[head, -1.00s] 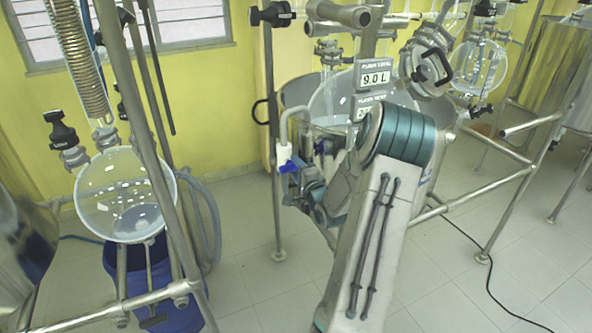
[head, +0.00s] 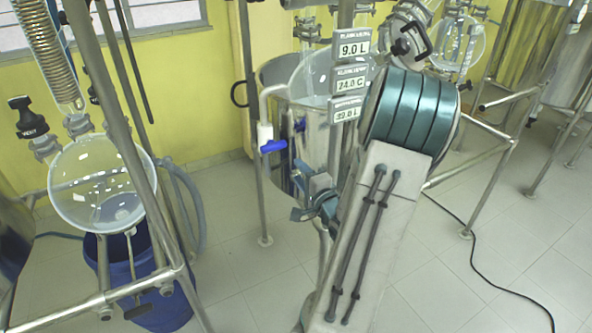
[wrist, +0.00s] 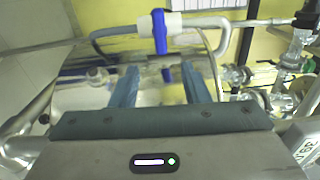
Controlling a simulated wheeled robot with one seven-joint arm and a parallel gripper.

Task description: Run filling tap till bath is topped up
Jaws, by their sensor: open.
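The filling tap (head: 265,134) is a white body on a bent pipe at the left rim of the steel bath (head: 315,145). Its blue handle (head: 273,146) lies crosswise to the white body. In the wrist view the handle (wrist: 162,32) is beyond and above my fingers. My gripper (wrist: 158,90) is open and empty, its two blue fingers pointing toward the bath's shiny wall. In the head view my gripper (head: 304,193) is below and right of the tap, apart from the handle. The water level in the bath is hard to tell.
Stacked displays (head: 350,78) stand above the bath; the top one reads 9.0 L. A glass flask (head: 312,75) sits in the bath. Steel frame posts (head: 252,150) stand close by. At left are another round flask (head: 100,185) and a blue drum (head: 160,300). A black cable (head: 475,255) crosses the floor.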

